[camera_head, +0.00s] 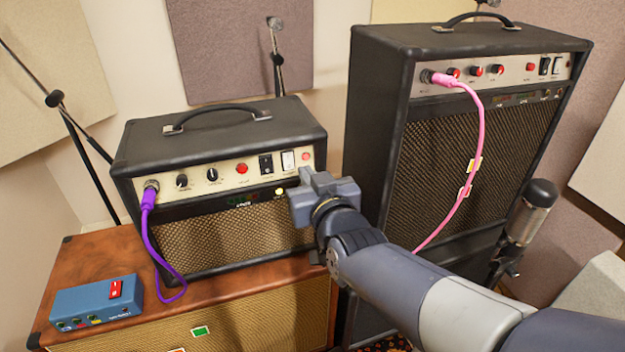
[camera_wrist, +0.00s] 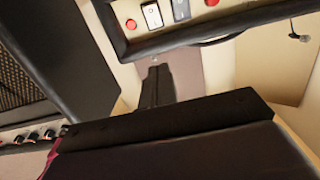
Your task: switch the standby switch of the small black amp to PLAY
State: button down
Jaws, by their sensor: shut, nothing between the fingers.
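The small black amp (camera_head: 222,150) stands on a brown cabinet. Its cream panel carries a black rocker switch (camera_head: 266,164) and a white rocker switch (camera_head: 288,160) between a red knob and a red lamp. The labels are too small to read, so I cannot tell which switch is standby. The wrist view shows the panel inverted at the top, with the white switch (camera_wrist: 152,15) and the dark switch (camera_wrist: 180,9). My gripper (camera_head: 306,177) is shut and empty, just below the panel's right end. Its fingers (camera_wrist: 156,72) appear apart from both switches. My gripper hides the amp's lower right front.
A tall black amp (camera_head: 445,150) with a pink cable (camera_head: 480,130) stands at right. A microphone (camera_head: 528,212) is in front of it. A purple cable (camera_head: 147,225) hangs from the small amp. A blue pedal (camera_head: 90,303) sits on the brown cabinet (camera_head: 95,250) at left.

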jog(key=shift+r+v, duration=0.15)
jog(key=shift+v, duration=0.45)
jog(key=shift+r+v, duration=0.15)
jog(key=shift+v, duration=0.4)
jog(key=shift+w, duration=0.1)
send_near(289, 161)
jog(key=shift+w+a+r, duration=0.2)
jog(key=shift+w+r, duration=0.4)
jog(key=shift+w, duration=0.15)
jog(key=shift+w+a+r, duration=0.25)
jog(key=shift+w+r, duration=0.35)
jog(key=shift+w, duration=0.2)
jog(key=shift+s, duration=0.1)
